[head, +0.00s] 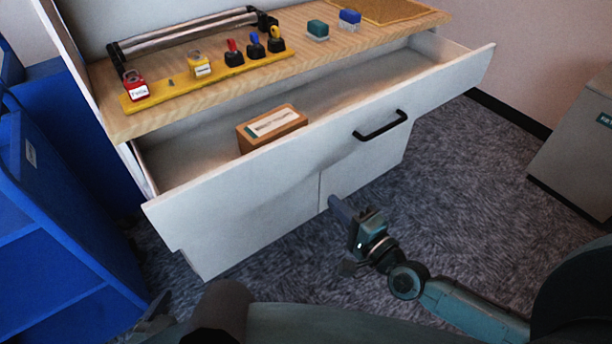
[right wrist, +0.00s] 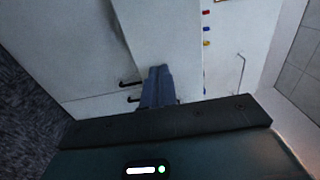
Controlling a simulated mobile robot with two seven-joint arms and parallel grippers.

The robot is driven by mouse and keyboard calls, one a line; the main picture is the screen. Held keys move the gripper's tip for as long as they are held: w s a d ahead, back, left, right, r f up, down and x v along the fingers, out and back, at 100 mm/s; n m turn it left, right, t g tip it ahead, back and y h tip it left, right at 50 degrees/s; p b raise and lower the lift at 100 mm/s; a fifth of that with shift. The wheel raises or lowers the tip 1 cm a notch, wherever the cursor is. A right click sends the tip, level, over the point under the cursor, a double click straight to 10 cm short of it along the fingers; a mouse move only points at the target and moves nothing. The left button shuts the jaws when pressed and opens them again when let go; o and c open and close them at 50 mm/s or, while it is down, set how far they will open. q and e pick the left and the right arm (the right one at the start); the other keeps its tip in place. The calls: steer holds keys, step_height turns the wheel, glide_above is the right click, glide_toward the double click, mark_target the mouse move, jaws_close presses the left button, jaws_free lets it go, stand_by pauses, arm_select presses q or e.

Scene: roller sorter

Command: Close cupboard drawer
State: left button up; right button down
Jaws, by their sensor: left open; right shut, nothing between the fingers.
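The cupboard (head: 230,225) has its wide white top drawer (head: 250,190) pulled out. The drawer's black bar handle (head: 380,126) is on the right part of its front. A brown box with a white label (head: 271,127) lies inside the drawer. My right gripper (head: 338,207) is shut and empty, low in front of the cupboard, below and left of the handle. Its closed blue-grey fingers also show in the right wrist view (right wrist: 158,84), pointing toward white cupboard surfaces; I cannot tell whether they touch. My left gripper (head: 157,308) is open at the lower left, partly hidden by my arm.
A blue shelf unit (head: 70,220) stands close at the left. A grey cabinet (head: 580,145) is at the right. Carpet is clear between.

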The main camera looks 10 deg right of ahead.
mark_target(297, 166)
steer(key=x, duration=1)
steer(key=shift+a, duration=0.1)
steer(key=shift+w+a, duration=0.25)
steer(key=shift+w, duration=0.35)
